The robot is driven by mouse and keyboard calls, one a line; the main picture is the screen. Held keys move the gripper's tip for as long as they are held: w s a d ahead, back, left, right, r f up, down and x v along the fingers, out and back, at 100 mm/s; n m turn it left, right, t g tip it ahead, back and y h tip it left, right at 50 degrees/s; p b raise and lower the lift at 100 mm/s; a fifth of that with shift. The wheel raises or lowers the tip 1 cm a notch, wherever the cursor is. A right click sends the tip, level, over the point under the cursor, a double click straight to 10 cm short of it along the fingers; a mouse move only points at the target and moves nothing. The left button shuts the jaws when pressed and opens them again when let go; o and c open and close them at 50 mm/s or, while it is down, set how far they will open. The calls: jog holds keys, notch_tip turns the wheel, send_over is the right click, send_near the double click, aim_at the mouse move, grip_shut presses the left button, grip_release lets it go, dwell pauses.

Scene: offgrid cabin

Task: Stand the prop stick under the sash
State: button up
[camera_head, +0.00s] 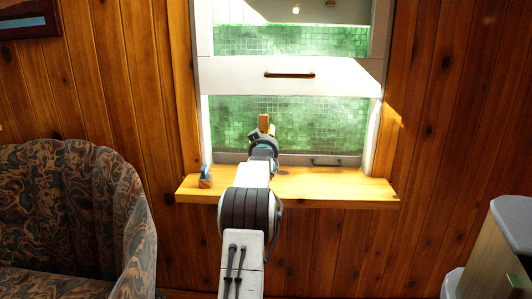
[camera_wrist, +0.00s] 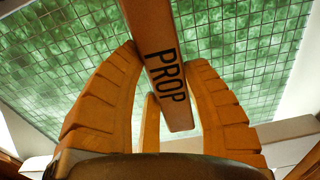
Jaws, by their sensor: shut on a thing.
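The prop stick, a brown bar marked "PROP" (camera_wrist: 163,70), runs from the top edge down between my fingers in the wrist view, slanted in that picture. My gripper (camera_wrist: 158,60), with ribbed orange fingers, is shut on it. In the head view my gripper (camera_head: 263,132) is in front of the lower window area, above the sill, and a short orange-brown piece rises from it. The white sash rail (camera_head: 335,78) with a brass handle (camera_head: 290,75) is above my gripper, with a gap between. My arm hides where the stick's lower end is.
The wooden sill (camera_head: 335,186) juts out below the window and is mostly clear on the right. A small block with a blue top (camera_head: 205,178) stands at its left end. A patterned armchair (camera_head: 75,220) is at left, and a cabinet (camera_head: 505,250) at lower right.

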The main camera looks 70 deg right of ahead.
jog(key=shift+f, duration=0.1)
notch_tip(320, 180, down, 3)
jog(key=b, duration=0.4)
jog(key=shift+f, duration=0.1)
jog(key=shift+f+b, duration=0.2)
jog(key=shift+b, duration=0.35)
jog(key=shift+d+f+b, duration=0.1)
jog(key=shift+d+b, duration=0.05)
jog(key=shift+b, duration=0.45)
jog(key=shift+b, duration=0.3)
jog(key=shift+f, duration=0.3)
jog(key=o, duration=1.2)
